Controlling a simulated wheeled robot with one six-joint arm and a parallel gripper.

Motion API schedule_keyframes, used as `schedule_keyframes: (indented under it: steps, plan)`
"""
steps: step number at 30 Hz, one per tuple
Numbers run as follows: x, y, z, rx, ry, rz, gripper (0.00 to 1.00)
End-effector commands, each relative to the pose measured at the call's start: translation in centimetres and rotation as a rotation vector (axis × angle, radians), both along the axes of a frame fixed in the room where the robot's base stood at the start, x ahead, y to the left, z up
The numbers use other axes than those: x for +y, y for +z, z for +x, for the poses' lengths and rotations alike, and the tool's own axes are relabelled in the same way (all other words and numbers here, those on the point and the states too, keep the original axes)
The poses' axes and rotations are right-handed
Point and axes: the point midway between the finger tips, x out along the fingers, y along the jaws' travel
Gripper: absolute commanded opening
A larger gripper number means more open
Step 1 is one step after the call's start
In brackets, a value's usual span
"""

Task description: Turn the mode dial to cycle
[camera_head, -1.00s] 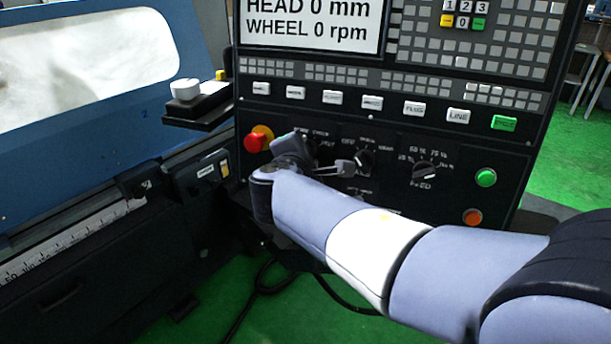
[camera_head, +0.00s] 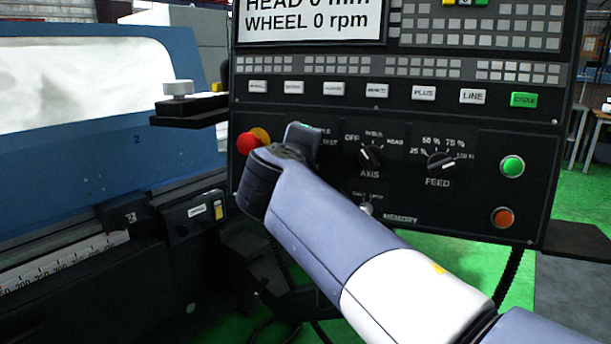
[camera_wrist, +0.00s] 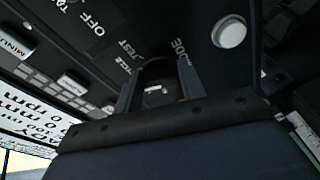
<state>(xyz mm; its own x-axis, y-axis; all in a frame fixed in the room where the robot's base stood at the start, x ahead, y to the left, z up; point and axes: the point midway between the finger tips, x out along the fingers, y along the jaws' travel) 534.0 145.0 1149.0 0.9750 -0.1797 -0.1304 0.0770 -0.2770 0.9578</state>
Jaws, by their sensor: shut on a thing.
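The mode dial (camera_wrist: 155,70) is a dark round knob on the black control panel, seen in the wrist view. My gripper (camera_wrist: 159,78) has one finger on each side of it and is shut on it. The printed words MODE and TEST lie close around the fingers in the wrist view. Part of the dial is hidden by the fingers, so I cannot tell which label it points to.
The axis dial (camera_head: 370,157) and feed dial (camera_head: 440,162) sit right of my wrist. A red emergency button (camera_head: 247,143) is close on the left. A green button (camera_head: 512,167) and an orange button (camera_head: 503,217) are at the right. A small toggle (camera_head: 366,209) is below the axis dial.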

Motion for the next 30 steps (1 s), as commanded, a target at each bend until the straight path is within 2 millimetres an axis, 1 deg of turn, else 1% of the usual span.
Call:
schedule_keyframes:
  steps: [1, 9, 24, 25, 30]
  plan:
    - [0.02, -0.62, 0.01, -0.007, -0.005, 0.023, 0.15]
    - [0.01, -0.39, 0.01, -0.032, -0.02, 0.093, 0.15]
    - [0.02, -0.24, 0.02, -0.038, -0.023, 0.107, 0.15]
    - [0.02, -0.24, 0.02, -0.038, -0.023, 0.107, 0.4]
    - [0.03, -0.19, 0.02, -0.038, -0.022, 0.107, 0.54]
